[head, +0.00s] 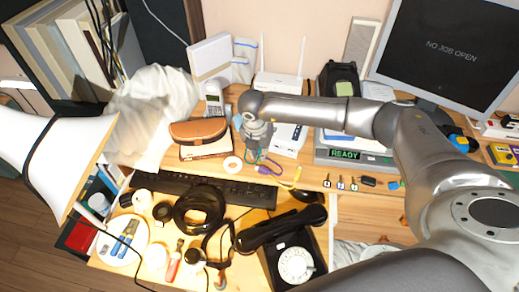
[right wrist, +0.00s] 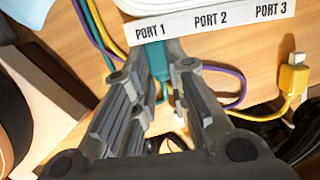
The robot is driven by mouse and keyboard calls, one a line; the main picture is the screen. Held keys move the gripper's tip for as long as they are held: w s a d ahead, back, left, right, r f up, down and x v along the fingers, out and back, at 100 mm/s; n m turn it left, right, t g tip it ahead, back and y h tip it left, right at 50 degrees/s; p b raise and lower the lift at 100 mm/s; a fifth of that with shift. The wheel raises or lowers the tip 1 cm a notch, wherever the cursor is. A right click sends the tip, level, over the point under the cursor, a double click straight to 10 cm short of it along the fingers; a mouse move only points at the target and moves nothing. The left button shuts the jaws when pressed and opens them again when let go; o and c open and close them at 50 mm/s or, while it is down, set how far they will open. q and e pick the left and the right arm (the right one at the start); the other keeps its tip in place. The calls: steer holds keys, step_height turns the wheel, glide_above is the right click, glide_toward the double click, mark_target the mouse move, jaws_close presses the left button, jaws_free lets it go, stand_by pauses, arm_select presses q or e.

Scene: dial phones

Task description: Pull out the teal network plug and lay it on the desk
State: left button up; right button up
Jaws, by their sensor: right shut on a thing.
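The white network box (head: 289,139) stands on the desk; its front edge, marked PORT 1, PORT 2 and PORT 3, shows in the right wrist view (right wrist: 212,22). The teal plug (right wrist: 156,58) is just below the PORT 1 label, between the fingertips of my right gripper (right wrist: 157,65). That gripper is shut on it. In the head view my right gripper (head: 256,150) points down at the box's left side and hides the plug. I cannot tell whether the plug is still seated. My left gripper is not in view.
A yellow plug (right wrist: 293,78) lies loose on the desk right of the ports. Purple and yellow cables run close to my fingers. A keyboard (head: 205,188), brown case (head: 199,131) and black dial phone (head: 295,262) are near. Keys lie on the desk to the right.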

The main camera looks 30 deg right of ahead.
steer(key=shift+s+a, duration=0.1)
stand_by(0.3)
steer(key=shift+s+a, duration=0.1)
steer(key=shift+s+a+p, duration=0.35)
steer(key=shift+s+a, duration=0.25)
steer(key=shift+a, duration=0.1)
steer(key=shift+r+p, duration=1.25)
steer(key=shift+r, duration=0.8)
